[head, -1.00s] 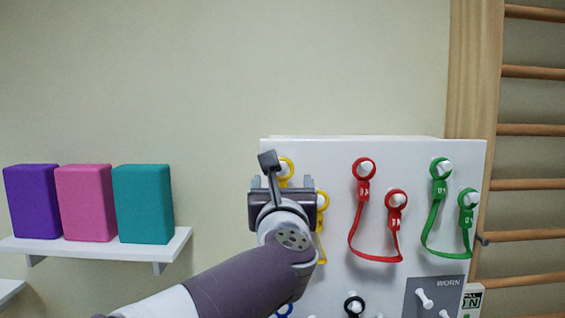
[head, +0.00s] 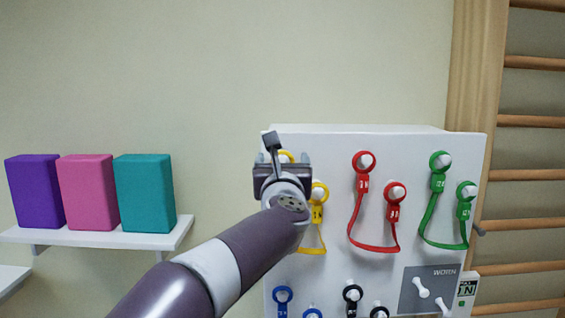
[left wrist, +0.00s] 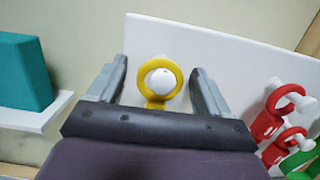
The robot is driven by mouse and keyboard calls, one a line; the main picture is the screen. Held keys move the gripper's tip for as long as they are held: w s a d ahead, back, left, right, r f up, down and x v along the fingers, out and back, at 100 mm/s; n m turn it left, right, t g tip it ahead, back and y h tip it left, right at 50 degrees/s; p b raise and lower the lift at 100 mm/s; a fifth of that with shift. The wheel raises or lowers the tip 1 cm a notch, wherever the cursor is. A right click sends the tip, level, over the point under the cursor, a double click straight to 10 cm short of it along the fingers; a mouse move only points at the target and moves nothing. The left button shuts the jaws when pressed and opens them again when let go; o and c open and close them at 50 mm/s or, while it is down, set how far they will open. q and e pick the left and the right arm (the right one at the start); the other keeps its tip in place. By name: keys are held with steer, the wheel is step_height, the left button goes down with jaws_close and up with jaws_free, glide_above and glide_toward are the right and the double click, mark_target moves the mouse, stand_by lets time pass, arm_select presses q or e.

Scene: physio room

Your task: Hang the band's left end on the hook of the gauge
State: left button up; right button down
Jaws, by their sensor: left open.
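The yellow band (head: 316,248) hangs on the white board, its right ring (head: 319,190) on a peg. Its left ring (head: 288,156) is mostly hidden behind my left gripper (head: 282,160). In the left wrist view this ring (left wrist: 148,92) sits around a white round-headed peg (left wrist: 163,82). My left gripper (left wrist: 158,78) is open, with one finger on each side of the ring and a gap on both sides. A device with a small display (head: 467,290), possibly the gauge, is cut by the board's lower right; no hook shows on it. My right gripper is out of view.
The white board (head: 335,165) also holds red (head: 372,248), green (head: 430,220), blue (head: 283,297) and black (head: 352,295) bands. A grey "WORN" panel (head: 411,280) has bare pegs. Wooden wall bars (head: 535,175) stand right. Blocks (head: 145,190) sit on a shelf (head: 95,237) left.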

arm_select(q)
jaws_close()
steer(key=shift+r, duration=0.15)
steer(key=shift+r+p, duration=0.35)
stand_by(0.5)
